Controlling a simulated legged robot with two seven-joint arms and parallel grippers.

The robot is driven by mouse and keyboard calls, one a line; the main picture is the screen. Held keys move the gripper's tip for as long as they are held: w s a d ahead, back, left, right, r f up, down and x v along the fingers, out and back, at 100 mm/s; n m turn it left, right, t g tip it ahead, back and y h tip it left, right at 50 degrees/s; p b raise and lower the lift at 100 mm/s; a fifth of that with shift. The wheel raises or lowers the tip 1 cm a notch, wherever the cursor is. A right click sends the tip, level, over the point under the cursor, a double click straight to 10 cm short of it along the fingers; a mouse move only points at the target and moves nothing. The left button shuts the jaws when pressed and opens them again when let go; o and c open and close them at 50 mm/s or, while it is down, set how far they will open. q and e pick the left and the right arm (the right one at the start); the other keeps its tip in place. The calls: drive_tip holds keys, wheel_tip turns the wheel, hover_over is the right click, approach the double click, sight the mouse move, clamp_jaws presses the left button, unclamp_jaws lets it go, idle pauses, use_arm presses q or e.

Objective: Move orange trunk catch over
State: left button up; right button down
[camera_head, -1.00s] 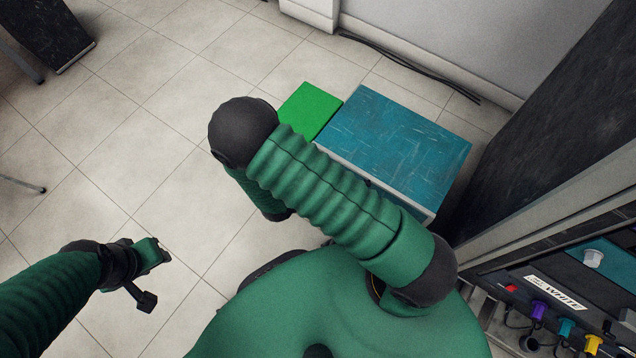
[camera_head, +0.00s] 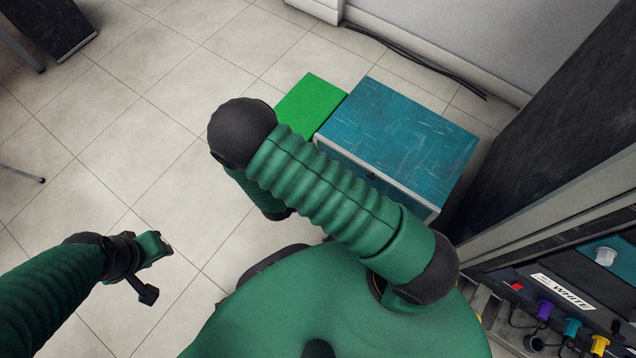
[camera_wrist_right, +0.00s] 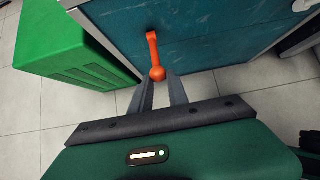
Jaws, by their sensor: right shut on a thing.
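The orange catch (camera_wrist_right: 153,50) is a short bar with a rounded knob at its near end. It stands against the front of a blue trunk (camera_wrist_right: 205,25) in the right wrist view. My right gripper (camera_wrist_right: 160,82) is shut on the knob end of the catch. In the head view the blue trunk (camera_head: 405,130) shows its scuffed top, and my right arm hides part of its front, the catch and the right gripper. My left gripper (camera_head: 155,268) is over bare floor at the lower left, away from the trunk; its jaw state is unclear.
A green box (camera_head: 310,107) stands beside the trunk on its left, and it also shows in the right wrist view (camera_wrist_right: 75,45). A dark cabinet and a panel with coloured plugs (camera_head: 560,315) are at the right.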

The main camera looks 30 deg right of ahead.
drive_tip(key=shift+a+f, duration=0.1)
drive_tip(key=shift+w+f+b, duration=0.1)
drive_tip(key=shift+f+b, duration=0.75)
drive_tip(key=shift+b, duration=0.05)
drive_tip(key=shift+f+b, duration=0.5)
drive_tip(key=shift+f, duration=0.05)
drive_tip(key=c, duration=1.2)
unclamp_jaws()
drive_tip(key=shift+d, duration=0.2)
drive_tip(key=shift+c, duration=0.2)
